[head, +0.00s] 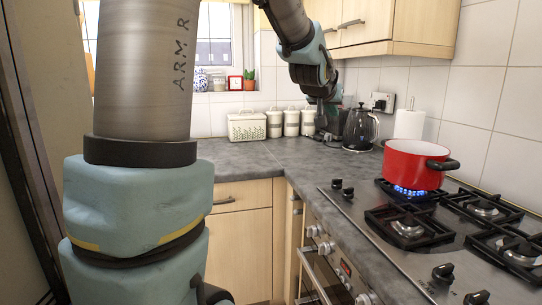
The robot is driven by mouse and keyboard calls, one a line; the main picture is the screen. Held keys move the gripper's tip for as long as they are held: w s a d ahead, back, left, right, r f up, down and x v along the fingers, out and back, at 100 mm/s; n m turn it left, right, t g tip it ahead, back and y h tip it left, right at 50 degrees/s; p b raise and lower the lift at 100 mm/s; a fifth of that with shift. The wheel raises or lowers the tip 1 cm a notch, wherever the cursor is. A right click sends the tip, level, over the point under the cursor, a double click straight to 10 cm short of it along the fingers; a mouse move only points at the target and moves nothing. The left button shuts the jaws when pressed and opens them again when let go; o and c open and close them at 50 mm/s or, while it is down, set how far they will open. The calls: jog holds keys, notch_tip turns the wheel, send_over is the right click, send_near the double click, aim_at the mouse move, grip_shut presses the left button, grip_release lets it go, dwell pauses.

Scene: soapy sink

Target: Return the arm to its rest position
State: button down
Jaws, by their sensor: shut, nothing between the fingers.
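My arm fills the left of the head view and arches over the top to the right. My gripper (325,122) hangs at the arm's end, in front of the back counter and left of the black kettle. It is small and dark here, and its fingers are hard to make out. It looks shut, with nothing seen in it.
A red pot (415,163) stands on a lit burner of the gas hob (375,225). A black kettle (360,128), a paper roll (409,124) and several white canisters stand along the back. The grey counter (255,157) is clear in the middle. A wall cupboard (400,22) hangs above.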

jog(key=s+a+f+n+g+y, duration=0.2)
jog(key=s+a+f+g+y, duration=0.35)
jog(key=a+f, duration=0.8)
jog(key=s+a+f+g, duration=0.1)
jog(key=s+a+f, duration=0.2)
jog(key=s, duration=0.2)
jog(key=s+a+f+n+g, duration=0.1)
jog(key=s+a+f, duration=0.2)
jog(key=s, duration=0.3)
jog(key=s+a+f+g, duration=0.1)
jog(key=s+a+f, duration=0.3)
jog(key=s, duration=0.2)
jog(key=shift+n+g, duration=0.3)
jog(key=shift+g, duration=0.05)
